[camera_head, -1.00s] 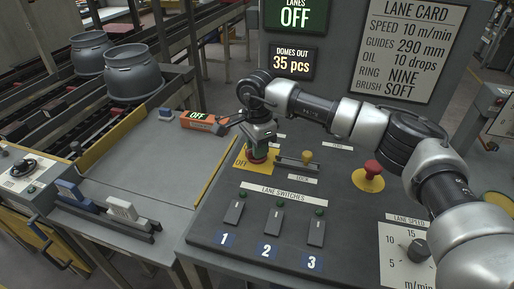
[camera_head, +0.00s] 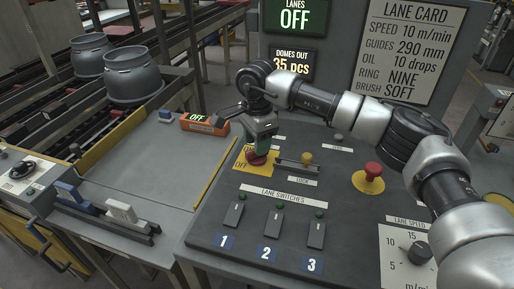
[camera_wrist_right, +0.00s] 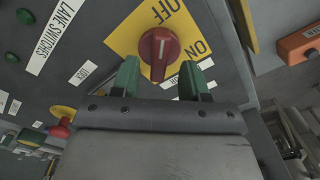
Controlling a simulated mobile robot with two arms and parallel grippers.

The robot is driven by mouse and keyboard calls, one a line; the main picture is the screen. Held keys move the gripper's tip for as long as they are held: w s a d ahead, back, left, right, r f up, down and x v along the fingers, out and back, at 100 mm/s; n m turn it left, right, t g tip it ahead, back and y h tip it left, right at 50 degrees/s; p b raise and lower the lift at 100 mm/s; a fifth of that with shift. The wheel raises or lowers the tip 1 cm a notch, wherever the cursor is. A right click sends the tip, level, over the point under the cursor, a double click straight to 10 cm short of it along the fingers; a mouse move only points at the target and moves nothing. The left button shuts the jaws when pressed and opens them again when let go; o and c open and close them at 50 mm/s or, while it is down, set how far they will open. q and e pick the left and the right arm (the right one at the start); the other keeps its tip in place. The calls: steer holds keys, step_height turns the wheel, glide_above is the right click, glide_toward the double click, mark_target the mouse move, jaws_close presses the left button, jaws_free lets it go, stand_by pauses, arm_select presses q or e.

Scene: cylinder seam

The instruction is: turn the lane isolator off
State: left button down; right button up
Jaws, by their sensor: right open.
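The lane isolator is a red rotary knob (camera_head: 257,158) on a yellow plate (camera_head: 241,164) marked ON and OFF. In the right wrist view the knob (camera_wrist_right: 158,52) has a white mark that lies toward the OFF word. My right gripper (camera_head: 261,146) is above the knob, pointing down. The lanes sign (camera_head: 296,15) reads OFF in green. My left gripper is not in view.
Three lane switches (camera_head: 274,222) are in front. An orange box (camera_head: 204,123) showing OFF lies behind left. My right arm crosses above the panel.

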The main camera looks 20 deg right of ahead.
step_height(320, 180, up, 8)
steer(key=shift+r, duration=0.25)
